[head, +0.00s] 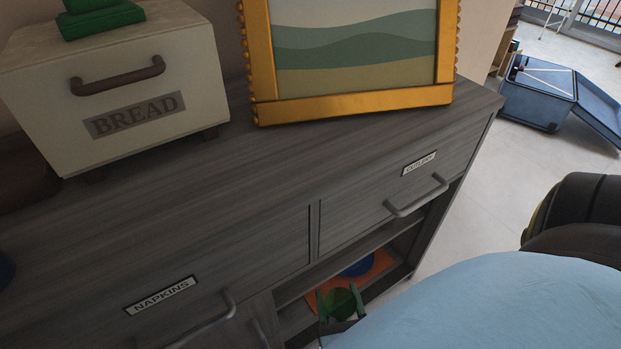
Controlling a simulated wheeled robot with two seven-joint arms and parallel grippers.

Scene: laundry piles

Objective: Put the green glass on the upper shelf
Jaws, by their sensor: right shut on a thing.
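The green glass (341,304) is low in the head view, partly hidden, at the open shelf compartment (292,317) below the cutlery drawer. My right gripper (339,301) is shut on the green glass, with a green-grey finger on each side of it. I cannot tell whether the glass touches the shelf surface. My left gripper is out of view.
An orange flat item (378,270) and a blue round item (358,267) lie in the compartment behind the glass. The cutlery drawer handle (417,198) juts out above. A bread box (125,90) and gold picture frame (350,106) stand on the grey cabinet top (230,170).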

